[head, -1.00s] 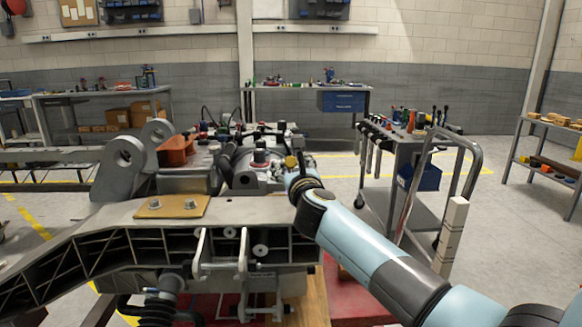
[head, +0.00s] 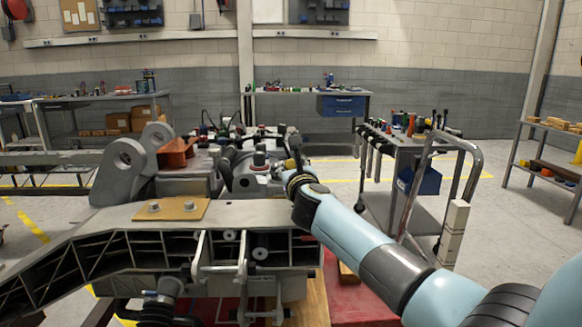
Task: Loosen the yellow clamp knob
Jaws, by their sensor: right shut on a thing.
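The yellow clamp knob (head: 290,164) shows as a small yellow spot on the chassis fixture, beside the end of my right arm. My right gripper (head: 284,172) is at the knob and shut on it. The fingers are small here and mostly hidden by my wrist, so the exact grip is hard to see. My left gripper is not in view.
A grey chassis frame (head: 232,213) fills the front, with a bolted tan plate (head: 171,209) and a large lug (head: 126,160). Workbenches line the back wall. Floor is free between cart and right shelf.

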